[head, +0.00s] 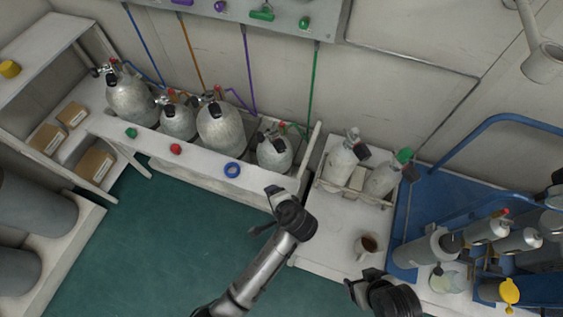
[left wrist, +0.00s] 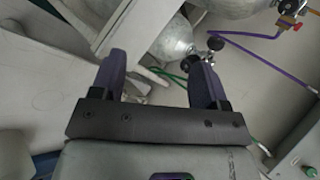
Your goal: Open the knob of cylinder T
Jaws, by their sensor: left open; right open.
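Several grey cylinders stand in a row on the white bench; I cannot read which is T. The rightmost, smaller one (head: 273,153) has a green hose. It also shows in the left wrist view (left wrist: 172,40), with a black knob (left wrist: 215,43) on its valve. The larger cylinder (head: 219,133) beside it has a purple hose. My left gripper (head: 273,194) is in front of the smaller cylinder; its open, empty purple fingers (left wrist: 158,80) point toward the valve area, apart from the knob. My right gripper (head: 359,284) is open near the mug, its fingers partly hidden.
Two cylinders (head: 340,161) stand in a rack to the right. A mug (head: 361,252) and a blue frame (head: 408,222) with more cylinders are near my right gripper. The green floor is clear.

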